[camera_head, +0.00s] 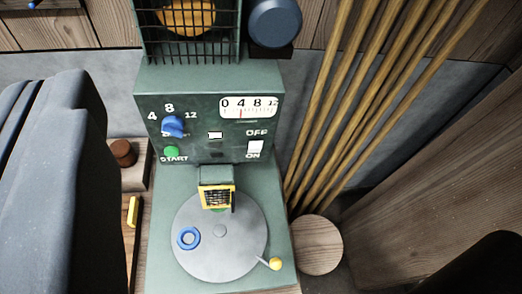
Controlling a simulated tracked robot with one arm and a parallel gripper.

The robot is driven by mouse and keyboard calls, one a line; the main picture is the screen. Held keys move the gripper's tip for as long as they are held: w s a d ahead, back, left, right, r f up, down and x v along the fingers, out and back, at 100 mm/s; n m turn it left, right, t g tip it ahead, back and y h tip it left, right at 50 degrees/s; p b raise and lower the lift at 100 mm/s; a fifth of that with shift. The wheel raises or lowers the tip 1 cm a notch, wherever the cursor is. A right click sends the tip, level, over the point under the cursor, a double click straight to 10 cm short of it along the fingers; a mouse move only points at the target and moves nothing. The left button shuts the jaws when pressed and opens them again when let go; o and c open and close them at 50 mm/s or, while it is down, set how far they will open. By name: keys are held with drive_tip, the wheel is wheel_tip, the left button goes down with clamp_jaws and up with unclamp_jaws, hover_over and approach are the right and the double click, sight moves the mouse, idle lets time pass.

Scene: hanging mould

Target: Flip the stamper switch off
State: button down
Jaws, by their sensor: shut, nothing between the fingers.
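The stamper (148,82) is a green machine in the middle of the view. Its small white switch (256,147) sits at the right of the front panel, between the OFF label above and the ON label below. I cannot tell which way the switch is tipped. Large dark blue-grey shapes at the left edge look like the fingers of my gripper (62,170), side by side with nothing visible between them. They are left of the panel, well apart from the switch in the picture. Nothing covers the switch.
The panel also has a blue knob (173,126), a green START button (171,151) and a dial (249,107). Below is a round grey plate (220,258) with a blue ring (188,238) and a yellow-tipped lever (275,264). Wooden poles (345,110) stand close at the right.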

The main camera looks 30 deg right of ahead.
drive_tip(key=w+d+f+n+t+h+b, duration=0.1)
drive_tip(key=w+d+f+n+b, duration=0.3)
drive_tip(key=f, duration=0.7)
drive_tip(key=w+d+f+n+h+b, duration=0.2)
drive_tip(key=w+f+b, duration=0.35)
drive_tip(key=f, duration=0.55)
drive_tip(key=d+f+n+t+h+b, duration=0.1)
drive_tip(key=d+f+n+b, duration=0.3)
drive_tip(key=f, duration=0.7)
drive_tip(key=s+d+f+n+t+h+b, duration=0.1)
drive_tip(key=d+f+n+b, duration=0.3)
drive_tip(key=f, duration=0.7)
drive_tip(key=shift+s+d+n+b, duration=0.2)
drive_tip(key=shift+d+n+b, duration=0.1)
drive_tip(key=shift+d+b, duration=0.5)
drive_tip(key=shift+a, duration=0.1)
drive_tip(key=p, duration=0.8)
approach(256, 146)
drive_tip(key=b+x, duration=0.1)
drive_tip(key=x, duration=0.4)
drive_tip(key=shift+w+f+b, duration=0.1)
drive_tip(key=shift+w+b, duration=0.2)
drive_tip(key=shift+b, duration=0.05)
drive_tip(key=shift+w+d, duration=0.25)
drive_tip(key=shift+w, duration=0.35)
